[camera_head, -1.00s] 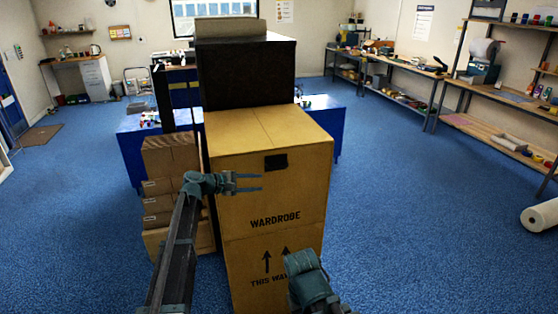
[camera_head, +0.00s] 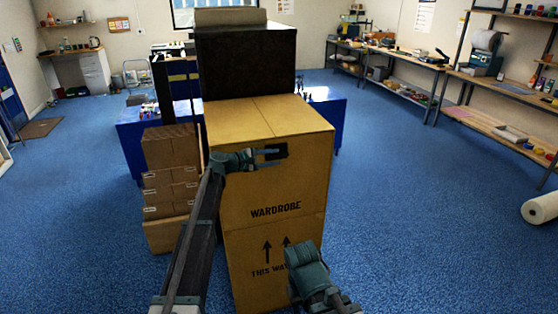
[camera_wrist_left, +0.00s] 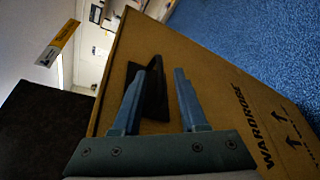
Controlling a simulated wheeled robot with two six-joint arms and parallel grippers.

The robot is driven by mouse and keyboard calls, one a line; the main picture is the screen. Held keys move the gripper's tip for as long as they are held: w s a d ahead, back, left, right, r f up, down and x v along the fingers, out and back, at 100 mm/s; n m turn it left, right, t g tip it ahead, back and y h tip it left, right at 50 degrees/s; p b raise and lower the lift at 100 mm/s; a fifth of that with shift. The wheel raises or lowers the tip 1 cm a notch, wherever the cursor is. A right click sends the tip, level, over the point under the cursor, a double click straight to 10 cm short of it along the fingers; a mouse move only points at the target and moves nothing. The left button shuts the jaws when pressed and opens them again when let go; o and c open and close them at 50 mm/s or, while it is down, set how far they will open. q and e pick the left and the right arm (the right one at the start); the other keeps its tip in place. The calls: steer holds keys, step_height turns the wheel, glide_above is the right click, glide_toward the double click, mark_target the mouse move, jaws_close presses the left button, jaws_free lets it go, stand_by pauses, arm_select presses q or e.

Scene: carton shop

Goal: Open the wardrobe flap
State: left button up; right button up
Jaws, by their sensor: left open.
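The tall tan wardrobe carton (camera_head: 293,184) stands upright in front of me, its lid panels and front closed. A seam crosses its front below the word WARDROBE; the carton also shows in the left wrist view (camera_wrist_left: 203,75). A black tab (camera_head: 278,148) is near the top of the front face. My left gripper (camera_head: 284,156) is at this tab with its jaws open. In the left wrist view the tab (camera_wrist_left: 153,92) stands out between the fingers, nearer the left one. I cannot tell whether a finger touches it. Only part of my right arm shows; its gripper is not visible.
A dark box (camera_head: 247,70) is behind the carton top. Stacked brown cartons (camera_head: 170,184) stand close on its left. A blue table (camera_head: 325,118) is behind. Shelves (camera_head: 500,100) line the right wall.

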arm_select(q)
steer(key=shift+x, duration=1.4)
jaws_close()
stand_by(0.5)
